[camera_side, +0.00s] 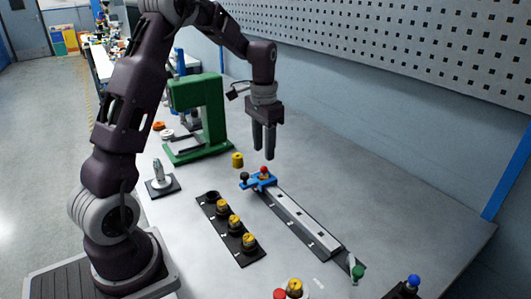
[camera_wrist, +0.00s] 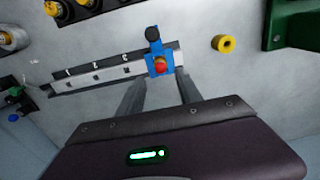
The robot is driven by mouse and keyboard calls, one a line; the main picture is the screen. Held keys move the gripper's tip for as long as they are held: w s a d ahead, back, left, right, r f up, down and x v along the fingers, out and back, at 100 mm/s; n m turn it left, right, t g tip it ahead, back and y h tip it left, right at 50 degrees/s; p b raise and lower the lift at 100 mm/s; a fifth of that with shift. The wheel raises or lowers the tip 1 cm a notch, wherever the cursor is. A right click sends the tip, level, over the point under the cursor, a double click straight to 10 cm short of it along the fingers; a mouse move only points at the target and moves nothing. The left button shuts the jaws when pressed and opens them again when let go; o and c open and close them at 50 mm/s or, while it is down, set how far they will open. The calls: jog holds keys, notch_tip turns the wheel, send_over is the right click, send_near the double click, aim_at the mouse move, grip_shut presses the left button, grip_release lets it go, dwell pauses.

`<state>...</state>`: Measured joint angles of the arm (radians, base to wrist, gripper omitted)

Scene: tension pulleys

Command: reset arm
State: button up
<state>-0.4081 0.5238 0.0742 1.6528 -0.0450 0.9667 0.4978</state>
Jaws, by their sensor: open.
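My gripper (camera_side: 264,155) hangs above the table, pointing down, open and empty. In the wrist view its two fingers (camera_wrist: 161,76) are apart with nothing between them. Below it is a grey rail (camera_side: 302,221) with a blue clamp (camera_side: 257,182) at its far end. The clamp has a red knob (camera_side: 264,170) and a black knob (camera_side: 244,176). The wrist view also shows the blue clamp (camera_wrist: 154,50) and the rail (camera_wrist: 100,75). A loose yellow pulley (camera_side: 237,160) stands on the table near the clamp, clear of the gripper; it also shows in the wrist view (camera_wrist: 223,44).
A green press frame (camera_side: 208,115) stands behind, with a metal post on a black base (camera_side: 160,181) at left. Knobbed parts (camera_side: 357,272) lie near the front. The table's right side is clear.

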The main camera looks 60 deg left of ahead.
jog(key=s+d+r+t, duration=0.2)
jog(key=s+d+r, duration=0.5)
jog(key=d+r, duration=0.3)
jog(key=s+d+t, duration=0.1)
jog(key=s+d, duration=0.3)
jog(key=s, duration=0.4)
jog(key=s+d+r+t, duration=0.1)
jog(key=s+d, duration=0.3)
jog(key=s, duration=0.5)
jog(key=shift+d+r+t, duration=0.15)
jog(key=shift+d+t, duration=0.15)
jog(key=shift+t, duration=0.5)
